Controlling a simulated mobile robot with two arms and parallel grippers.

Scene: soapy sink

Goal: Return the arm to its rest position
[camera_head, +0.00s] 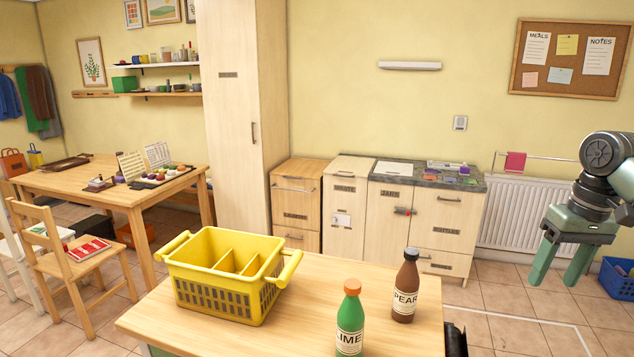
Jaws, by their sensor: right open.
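My right gripper (561,262) is at the right side of the view, raised in the air to the right of the near wooden table (190,328). Its two green fingers point down and stand apart, with nothing between them. Part of my right arm shows above it at the right edge. My left gripper is not in view.
On the near table stand a yellow divided basket (215,292), a green LIME bottle (350,322) with an orange cap and a brown PEAR bottle (405,290), both upright. A radiator (515,208) and a blue crate (617,280) are at the right. Tiled floor lies between.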

